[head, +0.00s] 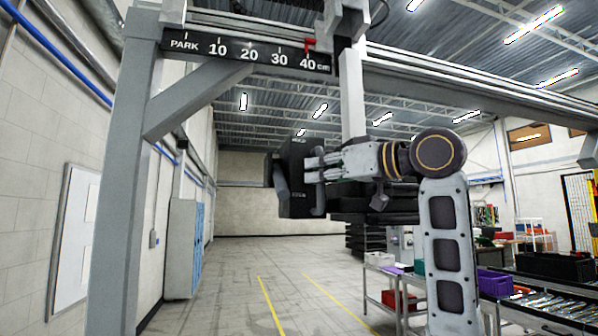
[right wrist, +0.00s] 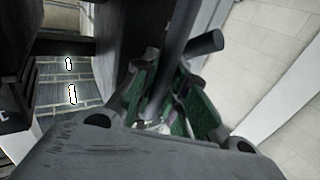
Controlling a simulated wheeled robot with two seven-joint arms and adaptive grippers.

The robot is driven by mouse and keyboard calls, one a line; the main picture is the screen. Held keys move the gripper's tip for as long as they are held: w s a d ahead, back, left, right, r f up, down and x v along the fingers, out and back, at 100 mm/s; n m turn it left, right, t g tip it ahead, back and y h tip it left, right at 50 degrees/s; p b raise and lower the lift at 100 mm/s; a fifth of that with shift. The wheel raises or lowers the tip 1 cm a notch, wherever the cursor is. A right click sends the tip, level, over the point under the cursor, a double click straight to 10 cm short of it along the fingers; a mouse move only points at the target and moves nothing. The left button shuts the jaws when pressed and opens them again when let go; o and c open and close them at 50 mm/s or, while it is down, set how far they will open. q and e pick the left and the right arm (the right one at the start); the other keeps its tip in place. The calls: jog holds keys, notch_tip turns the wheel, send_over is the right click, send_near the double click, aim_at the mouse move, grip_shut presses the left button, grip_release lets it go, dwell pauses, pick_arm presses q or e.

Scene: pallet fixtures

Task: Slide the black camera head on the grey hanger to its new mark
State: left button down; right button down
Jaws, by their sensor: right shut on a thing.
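The black camera head (head: 293,180) hangs at the lower end of the grey hanger (head: 352,90), which comes down from the overhead rail. A black scale (head: 246,52) on the beam reads PARK, 10, 20, 30 and 40 cm. A red pointer (head: 310,43) stands about over the 40. My right gripper (head: 314,168) comes in from the right beside the camera head. In the right wrist view its green-padded fingers (right wrist: 172,92) are shut around a dark grey bar (right wrist: 178,45), seemingly the head's handle. Their exact contact is partly hidden. My left gripper is out of view.
A grey gantry post (head: 122,180) with a diagonal brace stands at the left. Shelves with bins, including a purple bin (head: 494,281), are at the lower right. The floor in the middle is clear, with yellow lines.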

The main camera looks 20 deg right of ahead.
jog(key=shift+d, duration=0.4)
jog(key=c, duration=1.4)
grip_release()
jog(key=shift+c, duration=0.2)
jog(key=shift+s, duration=0.1)
jog(key=v, duration=1.2)
